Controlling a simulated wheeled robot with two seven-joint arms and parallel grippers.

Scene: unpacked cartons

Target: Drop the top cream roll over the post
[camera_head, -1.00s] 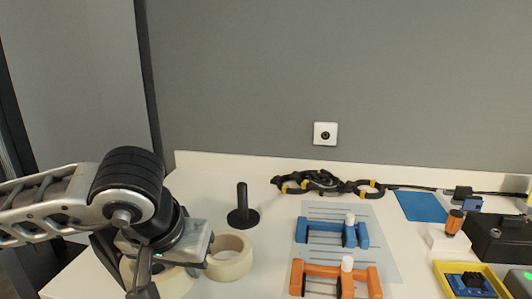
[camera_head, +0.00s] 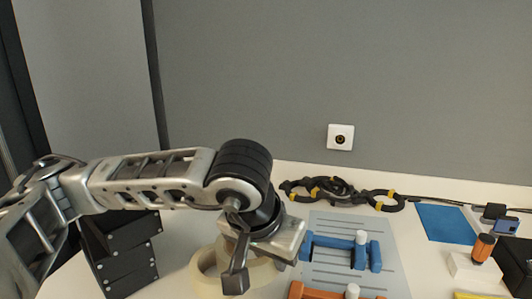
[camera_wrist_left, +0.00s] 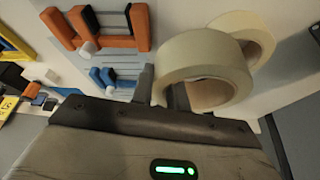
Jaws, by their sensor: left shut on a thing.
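My left gripper (camera_head: 238,275) points down over the white table. In the left wrist view its fingers (camera_wrist_left: 162,90) are shut on the wall of a cream roll (camera_wrist_left: 190,58), one finger outside and one in the hole. A second cream roll (camera_wrist_left: 262,42) shows behind the held one. In the head view cream roll surface (camera_head: 206,284) shows beside and below the gripper; I cannot tell there how the two rolls are divided. The black post is hidden behind my left arm and gripper. My right gripper is not in view.
Orange (camera_head: 318,291) and blue clamps (camera_head: 341,250) lie on a grey sheet (camera_head: 388,276) right of the gripper. A black chain with yellow bands (camera_head: 338,190) lies along the back. A dark stacked box (camera_head: 125,262) stands left. A blue mat (camera_head: 446,223) lies right.

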